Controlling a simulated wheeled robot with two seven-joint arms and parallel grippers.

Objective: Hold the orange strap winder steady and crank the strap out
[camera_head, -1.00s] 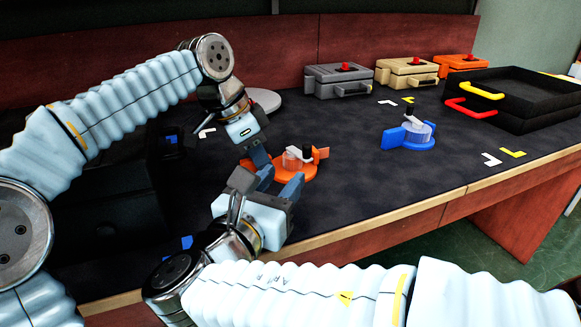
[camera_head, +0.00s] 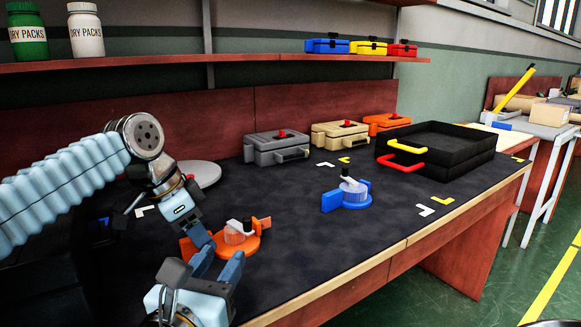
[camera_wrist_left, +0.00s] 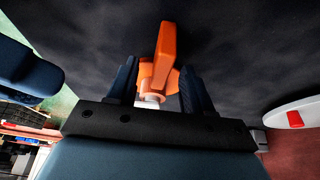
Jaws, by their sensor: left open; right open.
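The orange strap winder (camera_head: 240,243) lies on the dark mat at the near left, with a clear drum and a crank with a dark knob on top. A blue winder (camera_head: 352,194) of the same kind stands farther right. My left gripper (camera_head: 198,238) is at the winder's left side. In the left wrist view, the orange winder (camera_wrist_left: 160,60) shows between the spread fingers of the left gripper (camera_wrist_left: 163,72), with gaps beside it. My right gripper (camera_head: 220,258) is open at the winder's near side, its fingers pointing towards it. Finger contact is hard to tell.
Grey (camera_head: 276,147), tan (camera_head: 338,136) and orange (camera_head: 385,123) cases stand along the back. Black stacked trays (camera_head: 450,150) are at right. A grey disc (camera_head: 198,174) lies behind my left arm. The mat (camera_head: 330,240) right of the orange winder is clear.

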